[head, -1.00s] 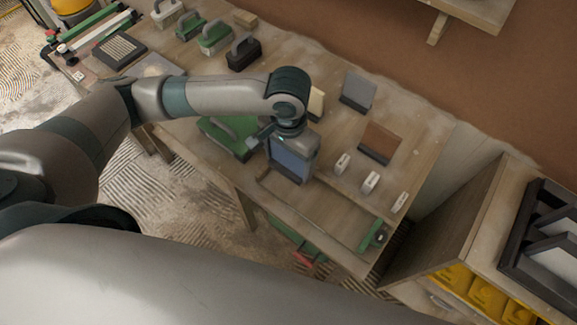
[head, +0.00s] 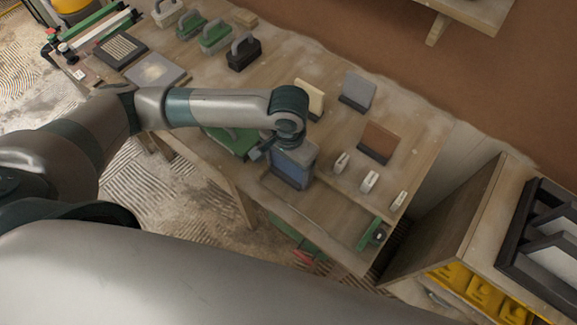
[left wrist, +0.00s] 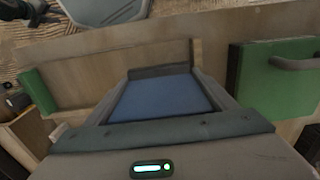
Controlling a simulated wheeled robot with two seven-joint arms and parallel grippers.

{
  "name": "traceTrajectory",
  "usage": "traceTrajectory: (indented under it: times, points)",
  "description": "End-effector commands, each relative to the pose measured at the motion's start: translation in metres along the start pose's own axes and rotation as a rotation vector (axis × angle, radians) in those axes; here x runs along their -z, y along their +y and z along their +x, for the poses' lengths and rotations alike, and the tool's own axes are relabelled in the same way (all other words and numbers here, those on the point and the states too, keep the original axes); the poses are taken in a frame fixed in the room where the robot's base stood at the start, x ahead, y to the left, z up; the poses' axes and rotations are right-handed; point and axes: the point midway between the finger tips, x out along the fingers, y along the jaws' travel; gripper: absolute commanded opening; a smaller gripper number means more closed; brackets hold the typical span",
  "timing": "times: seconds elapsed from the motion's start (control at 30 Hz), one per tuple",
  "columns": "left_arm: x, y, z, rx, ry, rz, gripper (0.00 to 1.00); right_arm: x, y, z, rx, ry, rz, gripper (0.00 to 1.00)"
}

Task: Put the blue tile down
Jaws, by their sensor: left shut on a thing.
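My left gripper (head: 292,151) is shut on the blue tile (head: 291,172) near the front edge of the wooden bench. In the left wrist view the blue tile (left wrist: 163,97) lies between the two fingers, with a dark strip at its far end. The wrist hides part of the tile's upper end in the head view. I cannot tell whether its lower edge touches the bench. My right gripper is not in view.
Behind stand a cream tile (head: 309,97), a grey tile (head: 357,91) and a brown tile (head: 379,140). Several small white blocks (head: 369,181) are to the right. A green float (head: 232,141) is close on the left. Bare wood (head: 322,212) lies in front.

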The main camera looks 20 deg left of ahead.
Motion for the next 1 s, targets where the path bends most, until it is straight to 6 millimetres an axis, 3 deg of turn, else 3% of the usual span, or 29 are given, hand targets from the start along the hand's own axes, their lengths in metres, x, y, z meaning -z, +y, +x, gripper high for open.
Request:
traceTrajectory:
  times: [0.57,0.6,0.67,1.0]
  points:
    - [-0.002,0.001,0.014,-0.002,-0.004,0.000,0.45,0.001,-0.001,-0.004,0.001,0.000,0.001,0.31]
    - [-0.002,0.001,0.015,-0.002,-0.006,0.000,0.85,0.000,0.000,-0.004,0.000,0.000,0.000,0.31]
    - [-0.003,0.001,0.016,-0.002,-0.008,0.000,0.97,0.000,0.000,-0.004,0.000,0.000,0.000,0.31]
    - [-0.004,-0.002,0.018,0.003,-0.013,-0.003,0.97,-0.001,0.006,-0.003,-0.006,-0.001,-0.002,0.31]
